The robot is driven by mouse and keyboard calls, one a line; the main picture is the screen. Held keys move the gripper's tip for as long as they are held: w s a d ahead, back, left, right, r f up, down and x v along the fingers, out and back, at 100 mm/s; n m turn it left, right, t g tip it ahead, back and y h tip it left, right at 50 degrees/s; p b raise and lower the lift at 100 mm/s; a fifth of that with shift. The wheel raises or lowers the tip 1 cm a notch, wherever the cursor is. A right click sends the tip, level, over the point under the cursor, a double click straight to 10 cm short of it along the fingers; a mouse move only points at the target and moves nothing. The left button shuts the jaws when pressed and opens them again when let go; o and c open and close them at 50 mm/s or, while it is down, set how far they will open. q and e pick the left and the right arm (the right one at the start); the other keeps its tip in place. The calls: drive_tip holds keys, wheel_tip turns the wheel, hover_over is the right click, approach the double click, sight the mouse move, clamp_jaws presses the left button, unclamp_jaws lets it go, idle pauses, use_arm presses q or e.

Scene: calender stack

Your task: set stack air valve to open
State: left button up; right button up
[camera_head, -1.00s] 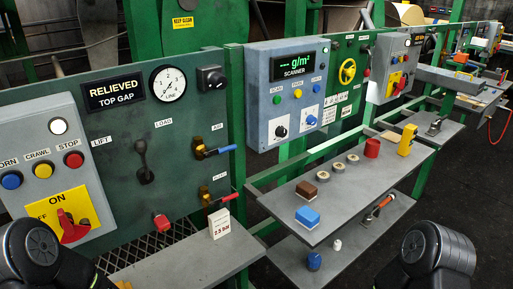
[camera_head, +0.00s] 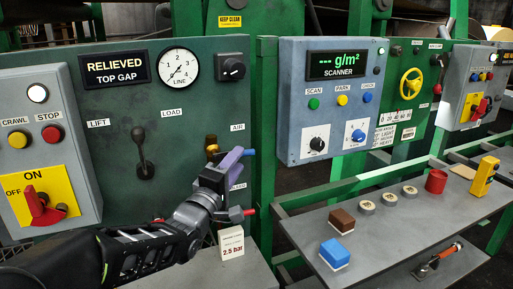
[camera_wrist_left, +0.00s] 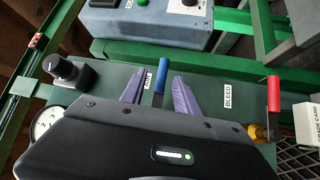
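The air valve has a brass body (camera_head: 211,148) and a blue lever (camera_head: 250,152) under the AIR label on the green panel. The lever points right, roughly level; most of it is hidden behind my left gripper (camera_head: 232,160). In the left wrist view the blue lever (camera_wrist_left: 160,76) stands between the two purple fingers of my left gripper (camera_wrist_left: 158,84), with a gap on each side. The gripper is open. Contact cannot be told. The red BLEED lever (camera_head: 249,212) sits just below; it also shows in the left wrist view (camera_wrist_left: 274,93). My right gripper is not in view.
A black LIFT/LOAD lever (camera_head: 143,158) is left of the valve. A pressure gauge (camera_head: 178,68) and black knob (camera_head: 232,68) are above. A green post (camera_head: 264,150) stands close to the right.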

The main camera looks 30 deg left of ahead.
use_arm(q)
drive_tip(key=f+x, duration=0.1)
drive_tip(key=x, duration=0.7)
drive_tip(key=shift+r+p, duration=0.3)
drive_tip(key=shift+p, duration=0.1)
clamp_jaws()
idle(1.1)
